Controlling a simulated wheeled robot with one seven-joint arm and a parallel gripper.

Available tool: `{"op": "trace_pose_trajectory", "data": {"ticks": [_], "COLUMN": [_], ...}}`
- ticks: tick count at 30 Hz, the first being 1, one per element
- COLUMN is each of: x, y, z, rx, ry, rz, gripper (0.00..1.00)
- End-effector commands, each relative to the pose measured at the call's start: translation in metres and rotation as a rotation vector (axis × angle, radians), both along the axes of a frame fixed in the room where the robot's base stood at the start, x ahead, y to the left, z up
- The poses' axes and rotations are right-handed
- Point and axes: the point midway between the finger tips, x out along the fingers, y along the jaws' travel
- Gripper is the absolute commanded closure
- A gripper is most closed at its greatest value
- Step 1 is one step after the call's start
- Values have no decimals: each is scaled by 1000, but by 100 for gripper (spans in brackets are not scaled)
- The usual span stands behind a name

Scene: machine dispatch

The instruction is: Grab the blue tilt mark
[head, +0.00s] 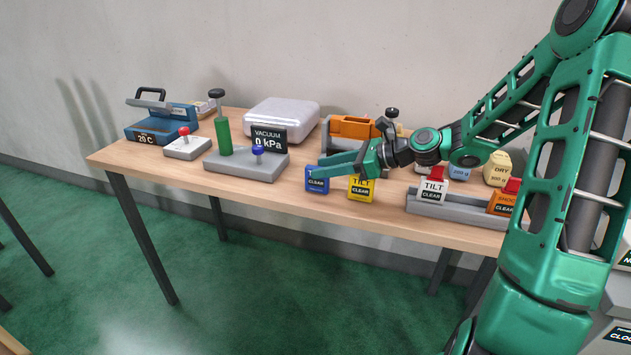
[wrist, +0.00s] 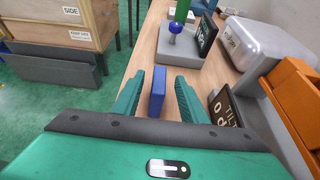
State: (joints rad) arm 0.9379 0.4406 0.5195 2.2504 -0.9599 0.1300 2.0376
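The blue tilt mark (head: 317,184) is a small upright block with a dark CLEAR label, standing near the table's front edge. My gripper (head: 315,167) is open, its green fingers reaching left over the mark and hiding part of its top. In the wrist view the blue tilt mark (wrist: 157,92) shows between the two fingers of my gripper (wrist: 165,78), with visible gaps on both sides. Whether the fingers are low enough to surround it is hard to tell.
A white TILT block (head: 433,189) and an orange block (head: 502,202) sit on a grey rack (head: 465,213). A grey vacuum stand (head: 230,163) is to the left. A black tilt display (wrist: 226,108) is close to the right finger.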

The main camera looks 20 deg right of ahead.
Motion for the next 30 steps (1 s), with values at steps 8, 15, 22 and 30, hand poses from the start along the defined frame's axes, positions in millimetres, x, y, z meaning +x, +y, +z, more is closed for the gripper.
{"op": "trace_pose_trajectory", "data": {"ticks": [8, 15, 22, 30], "x": [0, 0, 0, 1], "y": [0, 0, 0, 0], "z": [0, 0, 2, 27], "rx": [0, -1, -1, -5], "ry": [0, -1, -1, -6], "rz": [0, 0, 0, 0], "gripper": [80, 100, 100, 100]}}
